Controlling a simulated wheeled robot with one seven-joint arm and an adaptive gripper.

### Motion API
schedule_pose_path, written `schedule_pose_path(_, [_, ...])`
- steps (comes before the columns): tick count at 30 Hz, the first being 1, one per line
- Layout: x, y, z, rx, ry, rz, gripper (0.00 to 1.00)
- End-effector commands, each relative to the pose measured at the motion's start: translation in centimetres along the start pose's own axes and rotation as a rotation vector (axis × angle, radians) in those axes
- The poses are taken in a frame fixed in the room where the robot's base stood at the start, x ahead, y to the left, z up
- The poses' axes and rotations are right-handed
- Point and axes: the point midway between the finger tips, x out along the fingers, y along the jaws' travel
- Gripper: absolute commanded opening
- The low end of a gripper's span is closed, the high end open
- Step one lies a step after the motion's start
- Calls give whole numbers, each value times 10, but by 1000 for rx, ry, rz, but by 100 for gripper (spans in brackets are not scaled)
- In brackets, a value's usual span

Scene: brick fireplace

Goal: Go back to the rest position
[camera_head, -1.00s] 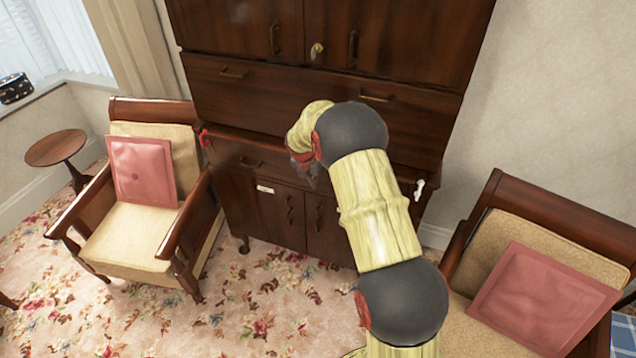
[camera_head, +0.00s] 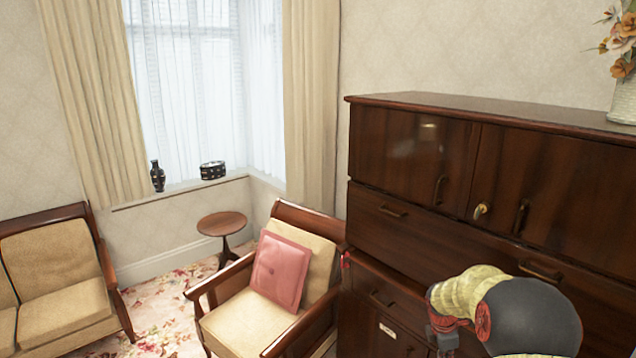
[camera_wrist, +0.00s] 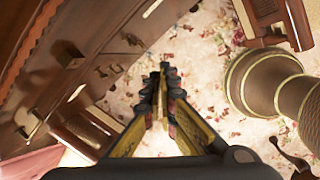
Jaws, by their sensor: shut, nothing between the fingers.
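My gripper (camera_wrist: 163,85) points down in the wrist view, its two fingers together at the tips with nothing between them. It hangs beside the front of the dark wooden cabinet (camera_wrist: 90,50), over the flowered carpet. In the head view my arm shows at the lower right, in front of the cabinet (camera_head: 400,150). Only the top of my gripper shows there; its fingertips are cut off by the bottom edge.
An armchair (camera_head: 235,325) with a pink cushion (camera_head: 281,270) stands left of the cabinet. A small round table (camera_head: 222,223) is behind it, and a beige sofa (camera_head: 62,270) is at the far left. Open flowered carpet (camera_head: 165,310) lies between them.

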Motion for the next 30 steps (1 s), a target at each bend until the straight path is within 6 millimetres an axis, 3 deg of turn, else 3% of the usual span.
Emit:
schedule_pose_path(5, [-37,-54,-16,458,29,-73,0])
schedule_pose_path(15, [-162,-164,-57,1230,80,-127,0])
schedule_pose_path(24, [-240,-252,-90,1584,185,-112,0])
schedule_pose_path(30, [-275,-302,-107,1635,297,-59,0])
